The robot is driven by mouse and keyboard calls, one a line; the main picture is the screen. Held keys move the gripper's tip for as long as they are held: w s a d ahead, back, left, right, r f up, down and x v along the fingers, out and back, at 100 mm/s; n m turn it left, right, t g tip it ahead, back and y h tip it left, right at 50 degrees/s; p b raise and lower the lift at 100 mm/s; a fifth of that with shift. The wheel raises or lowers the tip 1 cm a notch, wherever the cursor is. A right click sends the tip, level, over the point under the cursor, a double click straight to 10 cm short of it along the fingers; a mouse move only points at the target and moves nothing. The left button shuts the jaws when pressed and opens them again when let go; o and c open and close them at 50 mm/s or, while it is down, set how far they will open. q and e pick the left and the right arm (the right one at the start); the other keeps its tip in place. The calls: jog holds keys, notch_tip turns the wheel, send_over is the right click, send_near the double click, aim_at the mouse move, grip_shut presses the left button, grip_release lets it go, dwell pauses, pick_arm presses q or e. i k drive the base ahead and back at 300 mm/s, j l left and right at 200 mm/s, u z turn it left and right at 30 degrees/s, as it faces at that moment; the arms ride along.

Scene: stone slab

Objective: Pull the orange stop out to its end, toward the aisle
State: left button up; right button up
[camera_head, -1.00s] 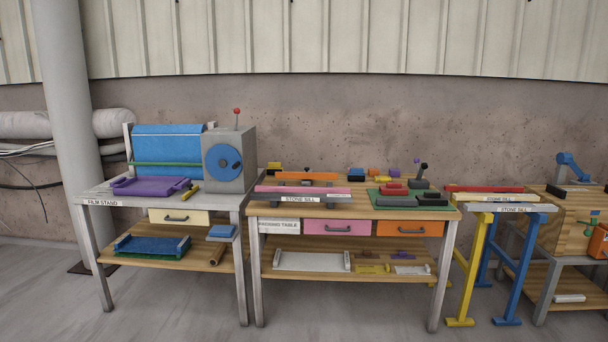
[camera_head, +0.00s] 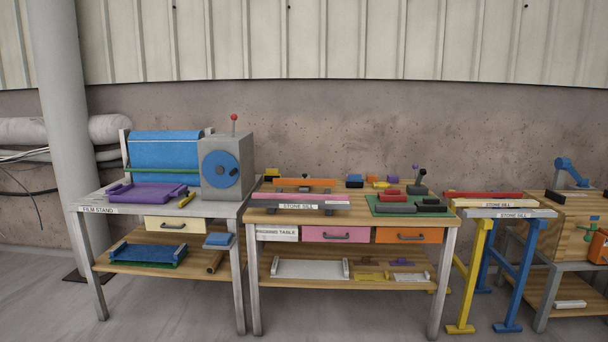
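A pink strip (camera_head: 300,197) lies between the bar and the sill. A small orange block (camera_head: 373,178) sits further right at the back. An orange drawer (camera_head: 409,235) is shut under the table's right side. Neither of my grippers is in view.
A film stand (camera_head: 97,210) with a grey crank box (camera_head: 228,145) stands left. A pink drawer (camera_head: 337,234) is shut beside the orange one. Yellow (camera_head: 470,285) and blue (camera_head: 521,270) trestles stand right of the table. The floor in front (camera_head: 340,315) is clear.

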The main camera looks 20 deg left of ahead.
aim_at(305, 181)
jog(key=i+j+z, duration=0.25)
jog(key=i+j, duration=1.45)
jog(key=j, duration=0.15)
